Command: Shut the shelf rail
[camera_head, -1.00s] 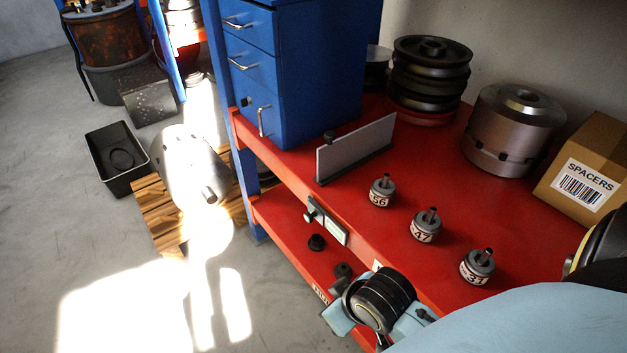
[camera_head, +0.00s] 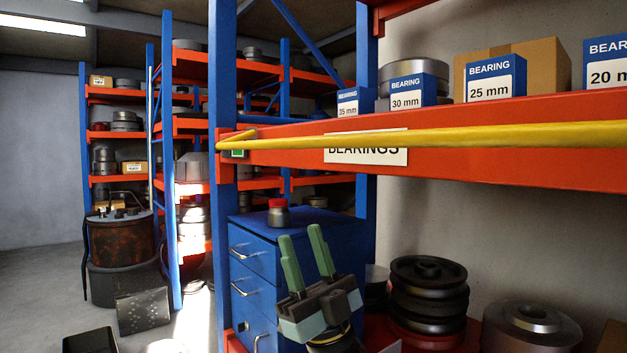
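The yellow shelf rail (camera_head: 450,136) runs across the front of the orange shelf beam (camera_head: 480,165), over the top of the BEARINGS label (camera_head: 366,153). My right gripper (camera_head: 301,234) is below the rail's left part, in front of the blue drawer cabinet. Its two green fingers point up, apart, with nothing between them. My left gripper is out of view.
Boxes labelled BEARING, such as the 25 mm box (camera_head: 489,89), stand on the shelf behind the rail. The blue drawer cabinet (camera_head: 255,262), a stack of black pulleys (camera_head: 428,290) and a metal cylinder (camera_head: 530,328) stand below. Air is clear between gripper and rail.

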